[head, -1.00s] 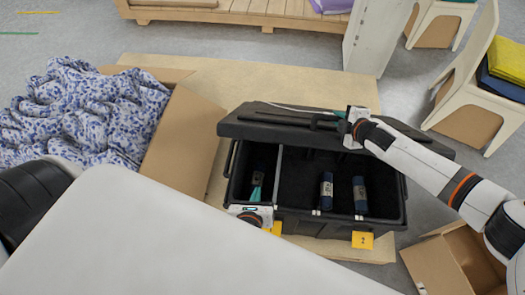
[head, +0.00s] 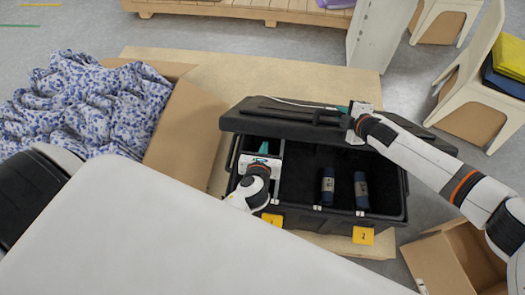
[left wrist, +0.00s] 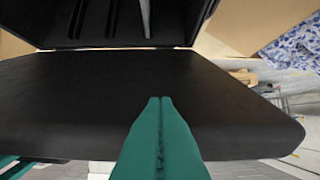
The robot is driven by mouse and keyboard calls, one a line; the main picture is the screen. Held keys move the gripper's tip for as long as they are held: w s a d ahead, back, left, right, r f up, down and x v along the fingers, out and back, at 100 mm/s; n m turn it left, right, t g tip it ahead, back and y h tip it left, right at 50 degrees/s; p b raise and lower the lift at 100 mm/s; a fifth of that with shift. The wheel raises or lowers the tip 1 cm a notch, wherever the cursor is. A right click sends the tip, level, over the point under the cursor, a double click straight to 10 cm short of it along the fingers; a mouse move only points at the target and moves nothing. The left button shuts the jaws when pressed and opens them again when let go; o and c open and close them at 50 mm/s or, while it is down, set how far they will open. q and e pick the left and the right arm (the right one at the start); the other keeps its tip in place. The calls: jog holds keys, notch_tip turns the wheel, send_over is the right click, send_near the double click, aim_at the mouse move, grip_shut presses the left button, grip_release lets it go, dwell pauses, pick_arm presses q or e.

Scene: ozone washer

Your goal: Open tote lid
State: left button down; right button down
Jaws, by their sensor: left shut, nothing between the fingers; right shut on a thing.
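My left gripper (head: 264,148) is shut and empty, over the tote's left compartment and just below the lid. In the left wrist view its teal fingertips (left wrist: 160,100) are together in front of a broad black panel; whether they touch it I cannot tell.
Two dark blue rolled items (head: 327,186) (head: 361,190) stand inside the tote. Yellow tags (head: 362,236) hang at its front. A cardboard box (head: 188,130) with patterned cloth (head: 85,110) is at left. Another open box (head: 455,260) is at lower right. Chairs (head: 462,75) stand at right.

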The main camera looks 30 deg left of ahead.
pick_arm(q)
jog(key=shift+w+a+r, duration=0.1)
jog(key=shift+w+r, duration=0.15)
jog(key=shift+r, duration=0.1)
